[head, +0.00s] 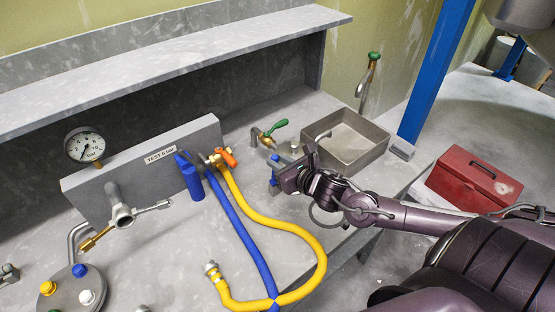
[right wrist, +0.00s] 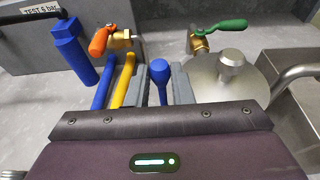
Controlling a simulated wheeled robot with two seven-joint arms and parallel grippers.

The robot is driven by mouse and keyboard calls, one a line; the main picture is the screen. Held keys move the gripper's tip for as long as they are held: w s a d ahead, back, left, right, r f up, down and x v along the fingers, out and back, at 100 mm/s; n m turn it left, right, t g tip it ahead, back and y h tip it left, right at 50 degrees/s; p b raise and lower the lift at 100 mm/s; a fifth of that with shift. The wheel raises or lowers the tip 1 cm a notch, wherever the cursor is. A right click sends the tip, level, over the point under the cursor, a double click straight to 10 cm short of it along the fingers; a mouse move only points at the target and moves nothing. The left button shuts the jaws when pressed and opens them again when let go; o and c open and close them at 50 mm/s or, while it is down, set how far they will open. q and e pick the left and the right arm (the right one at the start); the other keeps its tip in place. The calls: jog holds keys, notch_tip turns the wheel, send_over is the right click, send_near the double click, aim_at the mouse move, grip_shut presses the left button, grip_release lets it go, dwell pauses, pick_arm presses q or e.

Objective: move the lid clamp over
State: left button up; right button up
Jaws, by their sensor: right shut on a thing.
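My right gripper (head: 280,175) is over the bench, to the left of the grey metal tray. In the right wrist view its two grey fingers (right wrist: 160,90) are closed on a blue rounded handle (right wrist: 159,72). In the head view some blue shows at the fingertips; my gripper hides most of that part. I cannot tell for certain that this handle belongs to the lid clamp. A round steel lid (right wrist: 225,78) with a centre knob is just beyond and right of the fingers in the wrist view. Beside it is a brass valve with a green lever (head: 276,128). My left gripper is not in view.
A yellow hose (head: 318,250) and a blue hose (head: 246,235) cross the bench left of my gripper. The tray (head: 372,158) is empty. A red toolbox (head: 470,180) lies right.

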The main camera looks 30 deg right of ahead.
jog(key=s, duration=0.1)
jog(key=s+f+p, duration=0.1)
jog(key=s, duration=0.1)
jog(key=shift+d, duration=0.1)
dwell(0.4)
jog(key=shift+s, duration=0.1)
jog(key=s, duration=0.1)
jog(key=s+f+p, duration=0.1)
jog(key=shift+s+d+f, duration=0.15)
jog(key=shift+s+f, duration=0.05)
jog(key=shift+s, duration=0.1)
dwell(0.3)
jog(key=shift+s, duration=0.1)
